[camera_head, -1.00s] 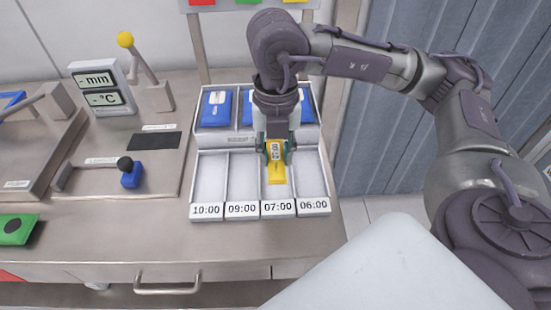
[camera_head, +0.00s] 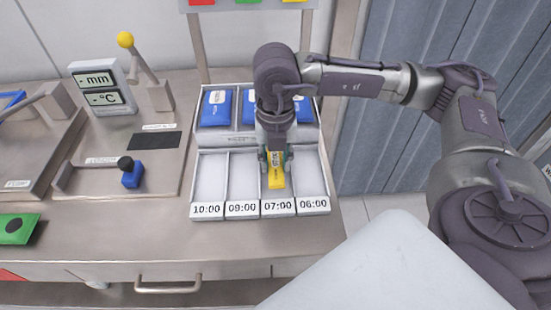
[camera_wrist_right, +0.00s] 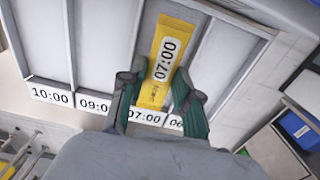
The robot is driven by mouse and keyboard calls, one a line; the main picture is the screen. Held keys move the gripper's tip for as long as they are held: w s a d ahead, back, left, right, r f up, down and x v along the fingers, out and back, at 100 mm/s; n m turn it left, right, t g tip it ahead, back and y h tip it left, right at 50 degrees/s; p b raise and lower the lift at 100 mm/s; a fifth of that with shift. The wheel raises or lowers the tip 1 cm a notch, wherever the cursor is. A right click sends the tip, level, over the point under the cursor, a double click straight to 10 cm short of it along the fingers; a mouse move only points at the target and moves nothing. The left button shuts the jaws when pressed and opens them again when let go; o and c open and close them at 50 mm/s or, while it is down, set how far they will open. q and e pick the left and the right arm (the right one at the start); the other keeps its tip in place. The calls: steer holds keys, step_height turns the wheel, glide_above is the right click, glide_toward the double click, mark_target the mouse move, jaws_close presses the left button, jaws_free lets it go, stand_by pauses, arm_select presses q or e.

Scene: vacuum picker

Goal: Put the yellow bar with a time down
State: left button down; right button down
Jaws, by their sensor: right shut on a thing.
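The yellow bar (camera_head: 275,174) is in the 07:00 compartment of the white tray (camera_head: 242,209), third from the left in the head view. The right wrist view shows the yellow bar (camera_wrist_right: 156,94) with a white 07:00 label facing up. My right gripper (camera_head: 276,168) points down over that compartment, shut on the yellow bar, with a finger on either side of it. Its fingers (camera_wrist_right: 160,98) cover part of the tray labels in the wrist view. Whether the bar touches the compartment floor is hard to tell. My left gripper is not in view.
The tray's front compartments beside 07:00 are empty. Blue packs (camera_head: 216,108) lie in the rear row. A display (camera_head: 102,90), a yellow-knobbed lever (camera_head: 126,40) and a blue block with a black knob (camera_head: 130,175) stand left.

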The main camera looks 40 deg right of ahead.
mark_target(276, 165)
steer(key=shift+f+b, duration=0.5)
steer(key=shift+f, duration=0.05)
steer(key=c, duration=0.8)
jaws_free()
steer(key=shift+r, duration=0.1)
steer(key=shift+r, duration=0.1)
steer(key=shift+r+p, duration=0.35)
steer(key=shift+p, duration=0.2)
steer(key=shift+r+p, duration=0.5)
steer(key=shift+p, duration=0.1)
step_height(276, 165, up, 11)
steer(key=shift+r+b, duration=0.2)
steer(key=shift+b, duration=0.45)
